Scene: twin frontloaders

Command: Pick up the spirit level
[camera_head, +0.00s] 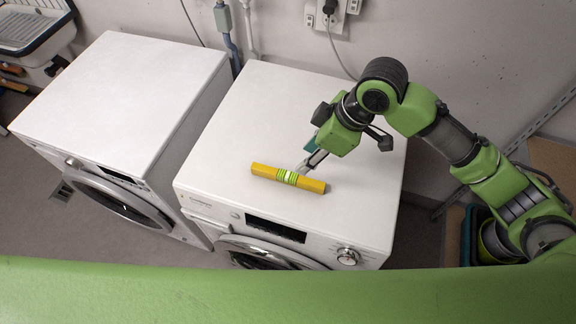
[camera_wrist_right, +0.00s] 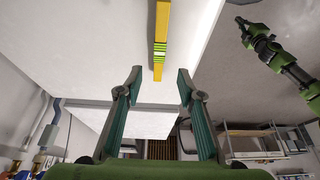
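The spirit level (camera_head: 288,178) is a yellow bar with a green-striped middle. It lies flat on top of the right-hand white machine, near its front edge. My right gripper (camera_head: 306,166) is just behind and above the level's middle, its fingers slanting down towards it. In the right wrist view the fingers of this gripper (camera_wrist_right: 160,80) are apart, with nothing held. The level (camera_wrist_right: 160,35) runs lengthwise ahead of the gap, its near end lined up between the fingertips. A green and black arm, seemingly my left, shows at the right of the wrist view; its finger state is unclear.
The right frontloader (camera_head: 235,125) has a clear top around the level. A second frontloader (camera_head: 120,95) stands to its left across a narrow gap. The wall behind carries pipes, a socket (camera_head: 330,8) and a cable. A sink (camera_head: 35,28) is at the far left.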

